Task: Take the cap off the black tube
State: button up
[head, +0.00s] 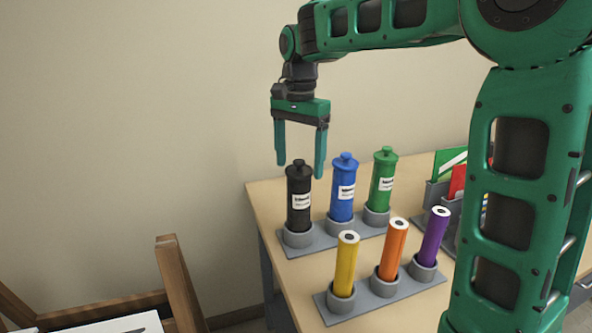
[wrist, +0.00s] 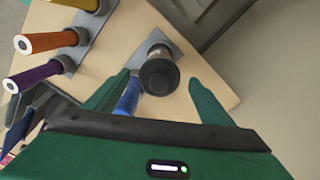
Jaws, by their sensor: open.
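The black tube (head: 299,210) stands upright in a grey holder at the left end of the back row on the table. Its black cap (head: 299,166) is on top, with a small knob. My gripper (head: 300,170) is open above the black tube, its fingertips close to the height of the cap. In the wrist view, the black cap (wrist: 158,76) shows end-on between the two open fingers (wrist: 160,92), and neither finger appears to touch it. The tube's body is mostly hidden behind the cap there.
A blue tube (head: 342,198) and a green tube (head: 382,185) stand to the right in the same rack. Yellow (head: 346,265), orange (head: 393,250) and purple (head: 433,237) rolls stand in front. A wooden frame (head: 178,280) is at lower left.

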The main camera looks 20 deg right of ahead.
aim_at(298, 162)
jog(key=c, duration=1.1)
jog(key=shift+r, duration=0.1)
jog(key=shift+r, duration=0.5)
jog(key=r, duration=0.2)
jog(key=s+r, duration=0.1)
jog(key=shift+a+r, duration=0.3)
jog(key=shift+r, duration=0.05)
jog(key=s+a+r, duration=0.1)
jog(key=s+r, duration=0.1)
jog(key=s, duration=0.1)
jog(key=s+a+r, duration=0.2)
jog(key=s, duration=0.1)
jog(key=s+a+r, duration=0.2)
jog(key=s, duration=0.1)
jog(key=shift+s, duration=0.1)
